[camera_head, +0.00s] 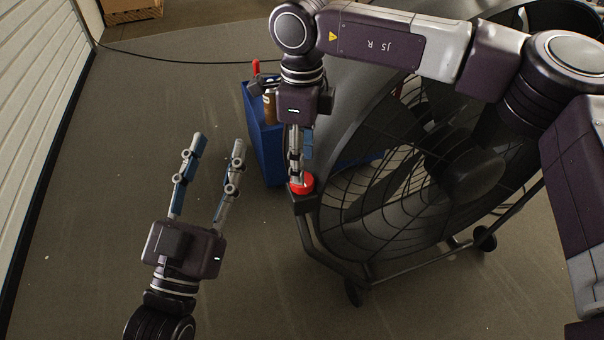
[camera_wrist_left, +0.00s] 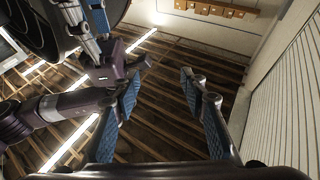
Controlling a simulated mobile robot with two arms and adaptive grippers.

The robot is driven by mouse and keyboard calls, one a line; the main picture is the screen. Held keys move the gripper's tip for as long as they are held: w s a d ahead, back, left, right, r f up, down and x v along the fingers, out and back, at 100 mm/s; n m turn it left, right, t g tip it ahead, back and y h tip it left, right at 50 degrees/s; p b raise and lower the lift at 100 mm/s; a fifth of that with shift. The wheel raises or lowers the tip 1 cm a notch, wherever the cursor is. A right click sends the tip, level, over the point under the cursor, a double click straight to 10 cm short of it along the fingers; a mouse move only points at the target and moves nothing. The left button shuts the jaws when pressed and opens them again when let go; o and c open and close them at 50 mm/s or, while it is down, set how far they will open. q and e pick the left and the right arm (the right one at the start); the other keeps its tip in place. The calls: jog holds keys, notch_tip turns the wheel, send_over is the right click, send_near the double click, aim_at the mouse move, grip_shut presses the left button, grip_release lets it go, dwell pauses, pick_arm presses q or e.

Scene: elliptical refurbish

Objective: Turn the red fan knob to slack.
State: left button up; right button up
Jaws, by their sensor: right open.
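The red fan knob (camera_head: 307,185) sits on a small dark mount at the left edge of the large fan (camera_head: 345,130). My right gripper (camera_head: 298,182) points down at the knob, with its fingertips at the knob's top. It is open, but the fingers overlap in this view, so I cannot tell how they straddle the knob. My left gripper (camera_head: 219,140) is open and empty, to the left of the knob and apart from it. Its spread fingers also show in the left wrist view (camera_wrist_left: 160,82). The knob does not show there.
A blue box (camera_head: 262,150) holding bottle-like items stands behind the knob. A dark cable (camera_head: 180,58) runs across the floor at the back. A wooden crate (camera_head: 130,11) is far back left, near a white slatted wall (camera_head: 35,100).

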aim_at(309, 185)
pick_arm(q)
jog(key=s+r+t, duration=0.3)
jog(key=r, duration=0.2)
jog(key=shift+s+a+r+t+h+b, duration=0.15)
jog(key=shift+s+r+t+h+b, duration=0.2)
jog(key=shift+h+b, duration=0.1)
pick_arm(e)
notch_tip(309, 185, down, 4)
jog(key=shift+f, duration=0.25)
